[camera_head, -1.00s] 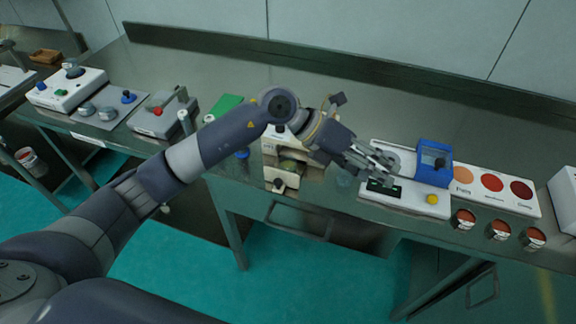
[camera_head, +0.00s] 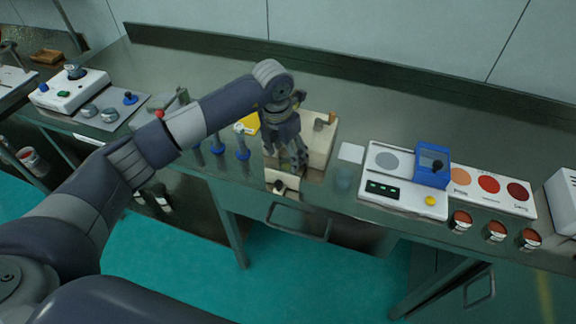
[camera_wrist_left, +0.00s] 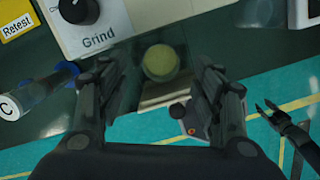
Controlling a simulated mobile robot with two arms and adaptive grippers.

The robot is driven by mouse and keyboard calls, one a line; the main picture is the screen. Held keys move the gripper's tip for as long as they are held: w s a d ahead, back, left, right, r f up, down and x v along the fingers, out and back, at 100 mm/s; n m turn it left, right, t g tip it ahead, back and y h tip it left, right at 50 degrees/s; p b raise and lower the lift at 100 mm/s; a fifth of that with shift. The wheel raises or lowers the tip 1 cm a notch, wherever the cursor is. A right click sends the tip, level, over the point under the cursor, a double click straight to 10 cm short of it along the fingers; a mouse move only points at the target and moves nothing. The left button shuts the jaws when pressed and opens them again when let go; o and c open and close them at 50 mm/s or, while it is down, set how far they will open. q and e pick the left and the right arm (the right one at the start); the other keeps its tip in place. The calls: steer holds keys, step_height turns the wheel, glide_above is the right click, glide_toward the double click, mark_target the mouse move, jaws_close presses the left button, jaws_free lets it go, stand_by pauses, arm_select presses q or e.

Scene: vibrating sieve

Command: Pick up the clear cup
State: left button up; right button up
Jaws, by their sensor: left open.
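The clear cup (camera_wrist_left: 160,62), see-through with a round yellow-green content, shows between my left fingers in the wrist view. It seems to stand at the front of the grinder (camera_wrist_left: 110,20); whether the fingers touch it cannot be told. In the head view my left gripper (camera_head: 290,165) points down over the grinder (camera_head: 320,140) and hides the cup. In the wrist view my left gripper (camera_wrist_left: 163,85) is open, with one finger on each side of the cup. A dark claw, apparently my right gripper (camera_wrist_left: 272,110), shows at the right edge; its jaws are unclear.
Blue-capped tubes (camera_head: 219,148) stand close left of the grinder; one lies near the left finger in the wrist view (camera_wrist_left: 40,90). A white instrument with a blue box (camera_head: 433,165) is to the right. The bench's front edge is close to the grinder.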

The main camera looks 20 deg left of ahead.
mark_target(288, 163)
arm_select(q)
steer(key=f, duration=0.3)
steer(key=f+p, duration=0.1)
steer(key=f, duration=0.1)
steer(key=shift+w+d, duration=0.2)
steer(key=shift+w, duration=0.1)
steer(key=shift+r, duration=0.1)
steer(key=c, duration=1.1)
